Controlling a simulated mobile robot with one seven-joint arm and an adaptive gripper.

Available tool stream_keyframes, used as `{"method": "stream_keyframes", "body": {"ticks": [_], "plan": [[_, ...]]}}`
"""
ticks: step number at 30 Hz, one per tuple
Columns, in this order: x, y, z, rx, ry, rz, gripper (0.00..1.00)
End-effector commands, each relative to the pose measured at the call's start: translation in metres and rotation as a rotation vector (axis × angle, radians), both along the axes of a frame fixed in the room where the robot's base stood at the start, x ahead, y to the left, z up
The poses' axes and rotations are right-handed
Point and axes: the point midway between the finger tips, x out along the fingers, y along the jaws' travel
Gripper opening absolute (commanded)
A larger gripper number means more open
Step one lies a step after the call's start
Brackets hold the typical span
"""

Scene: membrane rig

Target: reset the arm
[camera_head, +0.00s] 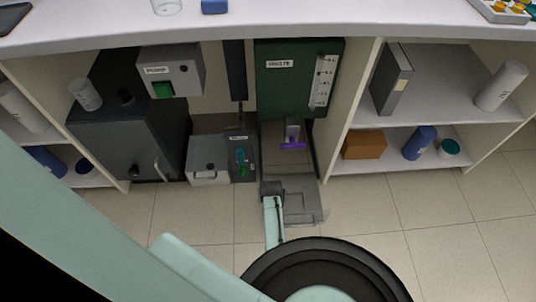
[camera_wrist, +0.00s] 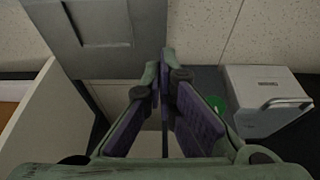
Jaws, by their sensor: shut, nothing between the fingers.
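My gripper (camera_wrist: 161,75) shows in the wrist view, its dark green fingers with purple pads drawn together at the tips. Nothing shows between the tips. In the head view my pale green arm reaches from the lower middle toward the opening below the dark green unit (camera_head: 283,88). The gripper's fingers cannot be made out clearly there. A grey plate with a recess (camera_head: 303,203) lies beside the arm on the floor; a grey recessed panel also shows at the top left of the wrist view (camera_wrist: 105,25).
A purple bar on a grey stem (camera_head: 293,146) is under the green unit. A white box with a handle (camera_head: 208,158) and a dark switch box (camera_head: 242,158) stand left of the arm. A shelf wall (camera_head: 348,105) rises to the right. Tiled floor in front is clear at both sides.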

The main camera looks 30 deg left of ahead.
Motion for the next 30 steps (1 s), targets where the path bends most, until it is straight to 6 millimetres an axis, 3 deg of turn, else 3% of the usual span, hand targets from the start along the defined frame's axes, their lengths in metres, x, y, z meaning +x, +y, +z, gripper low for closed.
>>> {"method": "stream_keyframes", "body": {"ticks": [3,9,23,26,29,30], "plan": [[-0.008,-0.005,0.029,0.002,-0.001,-0.001,0.0],[-0.017,-0.011,0.06,0.001,-0.001,-0.001,0.0],[-0.019,-0.014,0.074,0.001,-0.003,-0.001,0.0],[-0.001,-0.016,0.089,0.017,-0.037,-0.021,0.0],[0.036,-0.022,0.123,0.051,-0.111,-0.064,0.0],[0.055,-0.026,0.143,0.068,-0.152,-0.086,0.0]]}}
